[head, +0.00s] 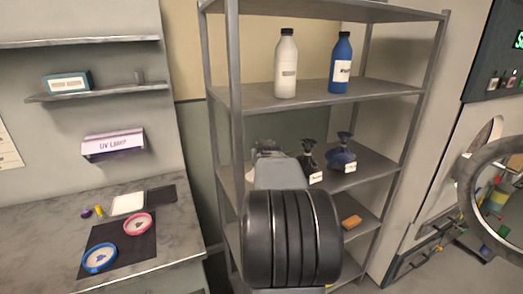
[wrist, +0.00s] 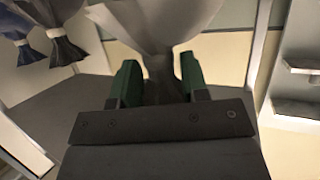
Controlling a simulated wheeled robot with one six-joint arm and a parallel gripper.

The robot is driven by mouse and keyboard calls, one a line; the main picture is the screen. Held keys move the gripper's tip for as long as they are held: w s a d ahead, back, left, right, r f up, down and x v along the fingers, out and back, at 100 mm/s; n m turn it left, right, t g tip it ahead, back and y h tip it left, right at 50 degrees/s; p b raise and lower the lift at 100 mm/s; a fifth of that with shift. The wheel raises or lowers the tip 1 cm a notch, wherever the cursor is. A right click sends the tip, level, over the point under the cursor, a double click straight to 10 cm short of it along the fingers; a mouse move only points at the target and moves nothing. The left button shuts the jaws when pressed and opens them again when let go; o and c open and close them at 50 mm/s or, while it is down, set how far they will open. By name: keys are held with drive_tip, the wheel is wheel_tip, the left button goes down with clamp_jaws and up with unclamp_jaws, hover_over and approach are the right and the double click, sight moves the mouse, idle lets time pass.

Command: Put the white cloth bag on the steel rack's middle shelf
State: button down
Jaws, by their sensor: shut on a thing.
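The white cloth bag (wrist: 155,22) is at the top middle of the wrist view, its gathered neck between the green fingers of my gripper (wrist: 160,82). My gripper is shut on that neck. In the head view my arm hides most of the gripper and bag; a small pale patch shows just left of the arm. The steel rack (head: 235,70) stands straight ahead. My gripper is at the left part of its middle shelf (head: 375,166), left of the tied bags there. I cannot tell whether the white bag touches the shelf.
A black tied bag (head: 309,157) and a blue tied bag (head: 342,157) stand on the middle shelf. A white bottle (head: 286,68) and a blue bottle (head: 340,66) stand on the shelf above. An orange item (head: 351,222) lies below. A bench (head: 50,225) is at left.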

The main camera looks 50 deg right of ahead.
drive_tip(key=shift+w+d+r+p, duration=0.25)
drive_tip(key=shift+w+p, duration=0.25)
drive_tip(key=shift+p, duration=0.55)
drive_tip(key=shift+w+d+f+p, duration=0.15)
drive_tip(key=shift+w+d+p, duration=0.1)
drive_tip(key=shift+w+p, duration=0.4)
drive_tip(key=shift+w+d+f+p, duration=0.1)
drive_tip(key=shift+w+d+p, duration=0.25)
drive_tip(key=shift+w, duration=0.4)
drive_tip(key=shift+a+f+b, duration=0.1)
drive_tip(key=shift+f+b, duration=0.2)
drive_tip(key=shift+f, duration=1.5)
drive_tip(key=shift+f+b, duration=0.25)
drive_tip(key=shift+b, duration=0.1)
drive_tip(key=c, duration=0.5)
unclamp_jaws()
drive_tip(key=shift+c, duration=0.2)
drive_tip(key=shift+r, duration=0.15)
